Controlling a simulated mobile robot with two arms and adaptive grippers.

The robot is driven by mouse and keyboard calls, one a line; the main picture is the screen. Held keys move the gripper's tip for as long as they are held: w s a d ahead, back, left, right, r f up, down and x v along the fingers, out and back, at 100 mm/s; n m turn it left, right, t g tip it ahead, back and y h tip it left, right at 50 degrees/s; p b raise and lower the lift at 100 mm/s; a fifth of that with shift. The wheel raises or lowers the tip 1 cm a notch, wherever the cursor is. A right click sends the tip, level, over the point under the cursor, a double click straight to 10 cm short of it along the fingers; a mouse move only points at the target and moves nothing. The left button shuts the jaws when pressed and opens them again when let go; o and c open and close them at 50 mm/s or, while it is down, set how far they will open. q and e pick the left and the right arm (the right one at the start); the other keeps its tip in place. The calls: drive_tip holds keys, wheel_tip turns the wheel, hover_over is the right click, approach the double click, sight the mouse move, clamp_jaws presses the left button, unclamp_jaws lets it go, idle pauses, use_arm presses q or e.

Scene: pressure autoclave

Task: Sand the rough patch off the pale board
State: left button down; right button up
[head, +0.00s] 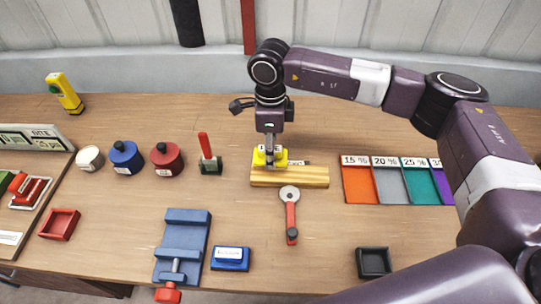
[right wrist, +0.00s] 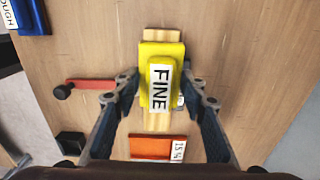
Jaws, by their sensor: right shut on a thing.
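The pale board (head: 315,178) lies flat on the table in the head view, and its ends also show in the right wrist view (right wrist: 157,122). My right gripper (head: 269,150) is shut on a yellow sanding block (right wrist: 160,75) labelled FINE. The yellow block is over the board, at its left half in the head view; I cannot tell whether it touches the wood. The rough patch cannot be made out. A blue block (head: 231,259) lies near the front edge; its label reads ROUGH in the right wrist view (right wrist: 30,15). My left gripper is not in view.
A red-handled tool (head: 291,217) lies in front of the board. Labelled colour bins (head: 392,186) stand to its right. A blue vise (head: 184,236) and black tray (head: 373,263) are near the front.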

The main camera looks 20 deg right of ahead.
drive_tip(key=shift+w+a+r, duration=0.15)
drive_tip(key=shift+r, duration=0.8)
drive_tip(key=shift+r+p, duration=0.35)
drive_tip(key=shift+r, duration=0.05)
